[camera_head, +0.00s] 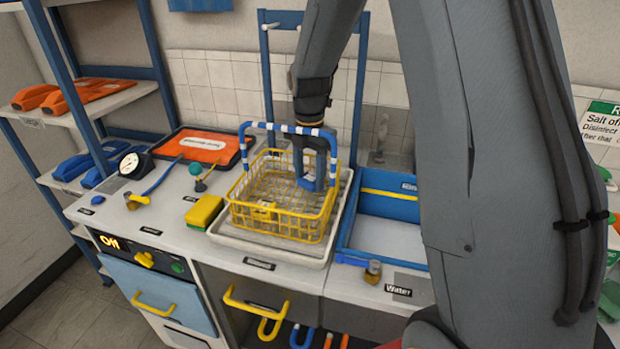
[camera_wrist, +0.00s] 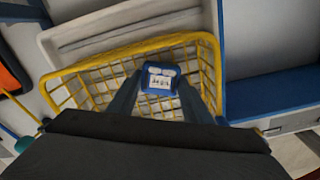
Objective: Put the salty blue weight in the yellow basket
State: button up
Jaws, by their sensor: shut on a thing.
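The yellow wire basket (camera_head: 262,217) stands on a white tray (camera_head: 230,240) on the counter. Its blue-and-white striped handle (camera_head: 290,128) stands up over it. My gripper (camera_head: 317,180) reaches down inside the basket, near its right side. In the wrist view my gripper (camera_wrist: 160,95) is shut on a small blue weight (camera_wrist: 160,72) with a white label, whose print is too small to read. The basket's yellow rim (camera_wrist: 130,50) surrounds the weight there. I cannot tell whether the weight touches the basket floor. Salt on it cannot be made out.
A blue-edged bin (camera_head: 385,225) is right of the basket. A yellow sponge (camera_head: 204,211) lies to its left. Further left are a gauge (camera_head: 131,164) and an orange-topped tray (camera_head: 203,147). A small brass fitting (camera_head: 373,271) stands at the counter's front. A blue-framed rack rises behind.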

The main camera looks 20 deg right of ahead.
aim_at(309, 178)
jog(key=shift+f, duration=0.6)
jog(key=shift+f, duration=0.1)
jog(key=o, duration=1.6)
notch_tip(309, 178, up, 12)
jog(key=shift+r+b, duration=0.1)
jog(key=shift+b, duration=1.05)
